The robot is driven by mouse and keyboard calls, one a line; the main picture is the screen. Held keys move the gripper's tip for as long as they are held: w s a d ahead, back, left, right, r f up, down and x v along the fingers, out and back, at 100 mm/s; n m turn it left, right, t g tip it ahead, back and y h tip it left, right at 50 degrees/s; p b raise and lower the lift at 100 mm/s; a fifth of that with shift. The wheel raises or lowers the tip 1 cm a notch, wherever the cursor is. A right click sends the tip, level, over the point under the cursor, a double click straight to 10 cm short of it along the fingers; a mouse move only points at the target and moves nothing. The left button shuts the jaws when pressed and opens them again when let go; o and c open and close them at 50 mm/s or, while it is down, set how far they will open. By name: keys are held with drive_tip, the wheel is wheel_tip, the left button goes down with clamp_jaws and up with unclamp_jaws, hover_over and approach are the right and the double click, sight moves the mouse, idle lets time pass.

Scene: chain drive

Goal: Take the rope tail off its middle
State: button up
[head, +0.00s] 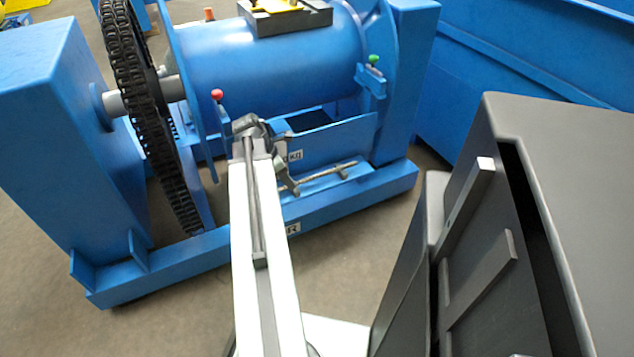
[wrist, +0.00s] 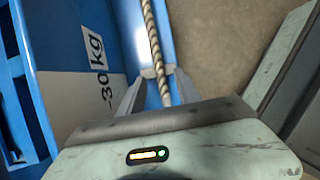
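The rope tail (head: 335,172) is a thin tan twisted rope. It lies along a blue ledge low on the front of the drum machine. In the wrist view the rope (wrist: 151,35) runs from the top edge down between my fingers, and its lower part is hidden behind my gripper's body. My gripper (head: 290,188) is at the rope's left part in the head view. Whether the rope is lifted from the ledge is hard to tell.
A blue drum (head: 265,65) stands behind, with a dark chain wheel (head: 150,120) at left. A blue panel marked 30 kg (wrist: 75,60) is close beside my gripper. Bare floor (head: 360,235) lies in front.

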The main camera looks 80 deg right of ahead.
drive_tip(key=shift+b+x, duration=0.35)
drive_tip(key=shift+x, duration=0.65)
drive_tip(key=shift+r, duration=0.15)
drive_tip(key=shift+a, duration=0.1)
clamp_jaws()
idle(0.4)
